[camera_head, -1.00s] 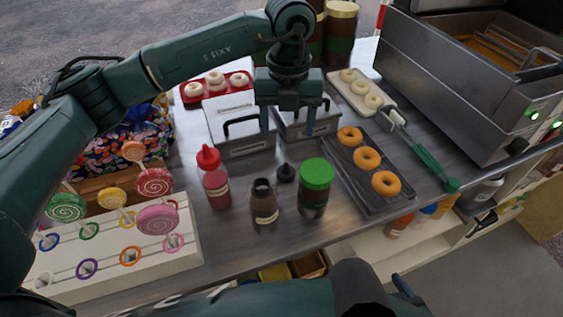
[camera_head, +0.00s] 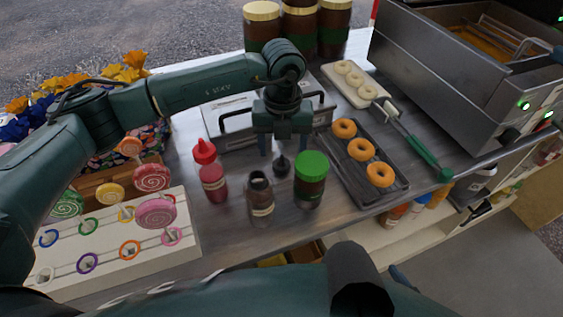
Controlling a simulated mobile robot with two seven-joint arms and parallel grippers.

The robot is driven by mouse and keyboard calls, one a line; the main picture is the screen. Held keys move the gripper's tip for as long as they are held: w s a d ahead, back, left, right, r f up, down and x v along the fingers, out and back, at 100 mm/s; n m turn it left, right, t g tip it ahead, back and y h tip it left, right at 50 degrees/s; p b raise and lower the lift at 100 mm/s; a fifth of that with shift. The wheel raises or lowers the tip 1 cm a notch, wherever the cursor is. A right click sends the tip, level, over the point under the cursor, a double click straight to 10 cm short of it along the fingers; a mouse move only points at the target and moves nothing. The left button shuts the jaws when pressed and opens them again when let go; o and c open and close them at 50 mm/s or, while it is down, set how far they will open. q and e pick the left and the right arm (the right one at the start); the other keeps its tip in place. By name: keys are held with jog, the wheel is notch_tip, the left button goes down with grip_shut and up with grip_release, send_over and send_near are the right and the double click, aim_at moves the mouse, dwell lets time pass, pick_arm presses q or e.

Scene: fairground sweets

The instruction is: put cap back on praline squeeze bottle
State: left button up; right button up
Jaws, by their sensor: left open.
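The praline squeeze bottle (camera_head: 260,203) stands upright and uncapped on the steel counter, brown with a pale label and a dark open mouth. A small black pointed cap (camera_head: 281,166) sits on the counter just behind it and to its right, apart from it. My left gripper (camera_head: 284,150) points down with its fingers spread, empty, above and slightly behind the cap. Its fingertips show to the left and right of the cap. I cannot tell the exact height of the fingertips. My right gripper is not in view.
A green-lidded jar (camera_head: 310,186) stands close to the right of the cap; a red squeeze bottle (camera_head: 210,177) stands to the left. A doughnut tray (camera_head: 372,196) lies right, and a lollipop stand (camera_head: 118,262) left.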

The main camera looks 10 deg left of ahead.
aim_at(282, 156)
pick_arm(q)
jog(key=f, duration=0.3)
jog(key=f+p, duration=0.1)
jog(key=f, duration=0.1)
jog(key=shift+w+a+f, duration=0.1)
jog(key=shift+w+a, duration=0.05)
jog(key=shift+w, duration=0.15)
jog(key=shift+c, duration=0.5)
jog(key=c, duration=0.9)
jog(key=shift+c, duration=0.2)
notch_tip(282, 156, up, 10)
jog(key=shift+r+b, duration=0.1)
jog(key=shift+b, duration=0.45)
